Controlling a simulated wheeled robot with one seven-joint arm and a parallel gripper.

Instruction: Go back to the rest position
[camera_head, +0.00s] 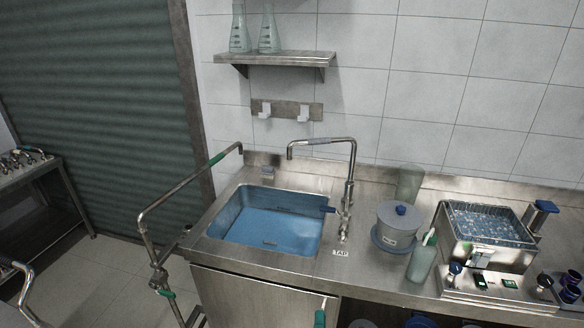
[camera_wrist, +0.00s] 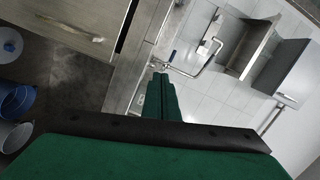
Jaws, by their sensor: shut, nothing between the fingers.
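My gripper (camera_wrist: 160,76) shows in the wrist view as two green fingers side by side, pressed together with nothing held between them. They point up the picture toward a metal counter edge (camera_wrist: 143,60) and the tiled wall. I cannot make out my gripper in the head view. No rest position is marked in either view.
The head view shows a counter with a blue sink (camera_head: 268,220), a tap (camera_head: 350,180), a lidded pot (camera_head: 398,226), a bottle (camera_head: 422,260) and a metal bath (camera_head: 488,235). A bent pipe (camera_head: 180,186) stands left of the sink. Buckets (camera_wrist: 15,98) show in the wrist view.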

